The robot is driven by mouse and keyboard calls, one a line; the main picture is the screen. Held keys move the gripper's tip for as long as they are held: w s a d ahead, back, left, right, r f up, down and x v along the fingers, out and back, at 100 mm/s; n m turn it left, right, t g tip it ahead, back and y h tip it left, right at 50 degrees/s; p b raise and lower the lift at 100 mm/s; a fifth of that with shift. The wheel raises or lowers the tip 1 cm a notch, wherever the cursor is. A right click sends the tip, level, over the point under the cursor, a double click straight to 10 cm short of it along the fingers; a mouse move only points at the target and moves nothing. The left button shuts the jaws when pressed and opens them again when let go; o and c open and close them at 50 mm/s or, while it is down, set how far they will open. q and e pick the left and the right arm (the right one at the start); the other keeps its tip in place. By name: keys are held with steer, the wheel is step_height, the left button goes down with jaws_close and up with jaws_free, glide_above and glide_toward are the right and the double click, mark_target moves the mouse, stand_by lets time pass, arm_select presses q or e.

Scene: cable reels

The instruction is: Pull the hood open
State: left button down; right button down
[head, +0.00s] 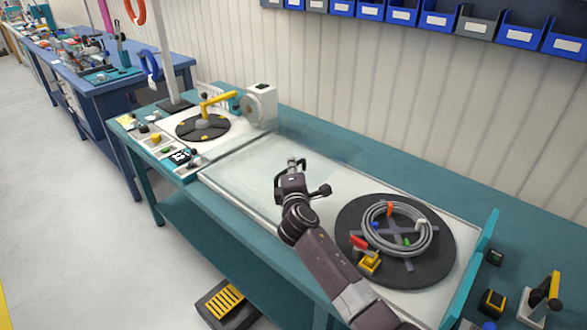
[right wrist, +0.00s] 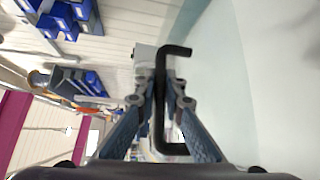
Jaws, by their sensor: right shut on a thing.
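The hood (head: 245,168) shows in the head view as a pale, see-through pane over the middle of the bench, left of my right arm. Its edges are faint, and I cannot tell how far it is open. My right gripper (head: 291,168) is at the pane's right side, shut on a black bar handle (right wrist: 160,105). In the right wrist view, the handle runs between the two fingers, with its bent ends showing beyond them. A pale pane (right wrist: 235,80) fills the right of that view. My left gripper is not in view.
A dark turntable (head: 350,215) with a grey cable coil (head: 374,222) is right of my arm. A yellow-armed reel (head: 203,127) and a white motor housing (head: 262,105) stand at the left. Blue bins (head: 440,20) hang on the wall. A teal end plate (head: 478,268) closes the right side.

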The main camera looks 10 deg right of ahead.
steer(key=shift+f, duration=0.1)
steer(key=c, duration=2)
jaws_free()
steer(key=shift+s, duration=0.15)
steer(key=s, duration=0.4)
steer(key=s+a+r, duration=0.1)
steer(key=s, duration=0.6)
steer(key=shift+s+a+r, duration=0.3)
steer(key=shift+a+r, duration=0.05)
steer(key=shift+r, duration=0.05)
